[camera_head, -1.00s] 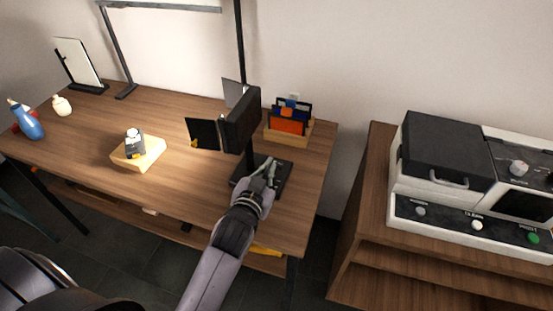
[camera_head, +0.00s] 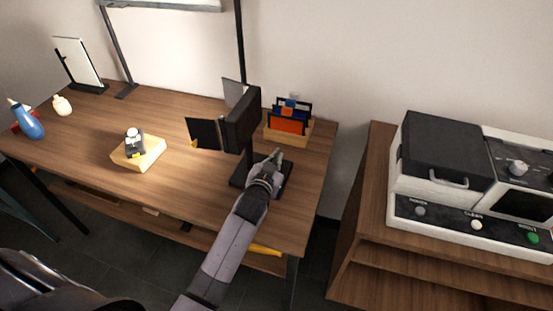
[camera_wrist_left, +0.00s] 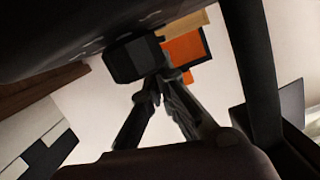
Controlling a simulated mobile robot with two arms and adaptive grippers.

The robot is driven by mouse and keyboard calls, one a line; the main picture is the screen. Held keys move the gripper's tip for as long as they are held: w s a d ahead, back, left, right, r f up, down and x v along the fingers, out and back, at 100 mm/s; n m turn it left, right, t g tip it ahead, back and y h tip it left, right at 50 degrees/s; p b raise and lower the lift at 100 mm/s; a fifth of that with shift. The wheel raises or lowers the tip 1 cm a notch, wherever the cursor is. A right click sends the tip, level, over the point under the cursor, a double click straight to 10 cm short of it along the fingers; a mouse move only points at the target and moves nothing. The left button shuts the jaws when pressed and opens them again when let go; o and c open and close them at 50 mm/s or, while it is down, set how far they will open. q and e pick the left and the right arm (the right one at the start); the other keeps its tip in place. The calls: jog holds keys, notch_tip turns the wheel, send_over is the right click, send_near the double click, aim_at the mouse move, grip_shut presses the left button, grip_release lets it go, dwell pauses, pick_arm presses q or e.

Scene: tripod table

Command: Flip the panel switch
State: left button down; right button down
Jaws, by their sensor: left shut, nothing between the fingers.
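A black boxy panel (camera_head: 243,120) stands on a post with a flat black base (camera_head: 282,188) near the table's right end. A thin black flap (camera_head: 203,132) sticks out at its left. My left gripper (camera_head: 277,155) is just right of the panel and post, above the base, fingers closed and empty. In the left wrist view the fingertips (camera_wrist_left: 168,76) are together beside a dark faceted block (camera_wrist_left: 135,58) under a dark surface. I cannot tell whether this block is the switch, or whether the fingers touch it. My right gripper is not in view.
A wooden organizer (camera_head: 290,135) with orange and blue items stands behind my gripper. A wooden block (camera_head: 150,154) with a small device, a blue bottle (camera_head: 28,122) and a mirror (camera_head: 78,62) are farther left. A machine (camera_head: 450,165) sits on the right-hand cabinet.

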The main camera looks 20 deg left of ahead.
pick_arm(q)
jog(key=shift+f, duration=0.15)
jog(key=shift+a+f+n+p, duration=0.2)
jog(key=shift+n+p, duration=0.1)
jog(key=shift+p, duration=0.1)
jog(key=shift+a+n+h+p, duration=0.15)
jog(key=shift+n+h+p, duration=0.15)
jog(key=shift+p, duration=0.1)
jog(key=shift+f+b, duration=0.15)
jog(key=shift+b, duration=0.15)
jog(key=r+p, duration=0.4)
jog(key=shift+w+a+r, duration=0.1)
jog(key=shift+a, duration=0.15)
jog(key=v, duration=1)
jog(key=shift+s+a+b, duration=0.2)
jog(key=shift+a+b, duration=0.15)
jog(key=shift+a, duration=0.05)
